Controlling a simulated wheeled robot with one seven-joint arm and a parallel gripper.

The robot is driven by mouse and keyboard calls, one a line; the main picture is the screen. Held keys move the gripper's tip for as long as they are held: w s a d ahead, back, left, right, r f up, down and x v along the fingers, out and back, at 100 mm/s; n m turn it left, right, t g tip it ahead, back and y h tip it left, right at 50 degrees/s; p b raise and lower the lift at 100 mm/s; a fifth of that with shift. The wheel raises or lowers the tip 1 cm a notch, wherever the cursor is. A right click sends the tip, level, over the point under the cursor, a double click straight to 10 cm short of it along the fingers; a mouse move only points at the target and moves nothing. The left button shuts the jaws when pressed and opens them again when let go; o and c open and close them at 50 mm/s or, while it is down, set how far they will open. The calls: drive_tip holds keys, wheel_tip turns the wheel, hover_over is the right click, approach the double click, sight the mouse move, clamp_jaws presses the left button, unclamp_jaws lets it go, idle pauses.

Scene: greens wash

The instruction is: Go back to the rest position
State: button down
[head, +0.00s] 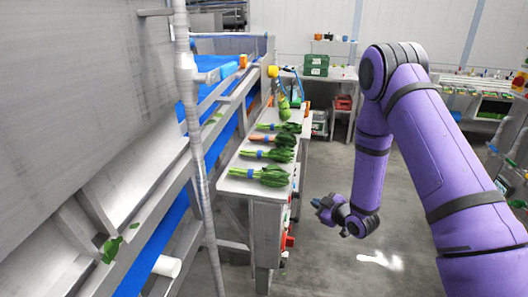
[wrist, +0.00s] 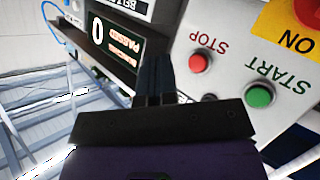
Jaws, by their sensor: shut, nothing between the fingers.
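My gripper (head: 320,203) hangs at the end of my purple arm, to the right of the side table and in open air above the floor. In the wrist view my gripper (wrist: 153,80) shows its dark fingers together, with nothing between them. Behind the fingers is a control panel with a red STOP button (wrist: 200,63), a green START button (wrist: 260,95) and a dark display (wrist: 112,50) reading 0. I cannot tell whether the fingers touch the panel, but in the head view they look apart from the table.
Several bunches of greens (head: 262,175) with blue bands lie in a row on the narrow table (head: 238,187). A blue conveyor (head: 215,66) runs along the left behind metal rails. A green crate (head: 316,62) stands on a back table. The grey floor (head: 330,260) around my gripper is clear.

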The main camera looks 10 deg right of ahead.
wheel_tip(320, 180, up, 14)
drive_tip(key=w+d+m+h, duration=0.1)
drive_tip(key=d+m+h, duration=0.1)
drive_tip(key=d+h, duration=0.15)
drive_tip(key=s+d+r+m+g+h, duration=0.1)
drive_tip(key=s+r+m, duration=0.15)
drive_tip(key=r, duration=0.35)
drive_tip(key=s+d+r+m+g+h, duration=0.1)
drive_tip(key=s+r+h, duration=0.1)
drive_tip(key=s+r, duration=0.35)
drive_tip(key=s+r+m+g, duration=0.1)
drive_tip(key=s+r, duration=0.3)
drive_tip(key=s, duration=0.6)
drive_tip(key=s+r+m+g, duration=0.2)
drive_tip(key=s+r, duration=0.3)
drive_tip(key=s, duration=0.4)
drive_tip(key=s+r+m+g, duration=0.2)
drive_tip(key=s+r, duration=0.2)
drive_tip(key=s, duration=0.6)
drive_tip(key=shift+s+a+r+m, duration=0.25)
drive_tip(key=shift+s+a+m, duration=0.05)
drive_tip(key=shift+m, duration=0.05)
drive_tip(key=shift+h, duration=0.25)
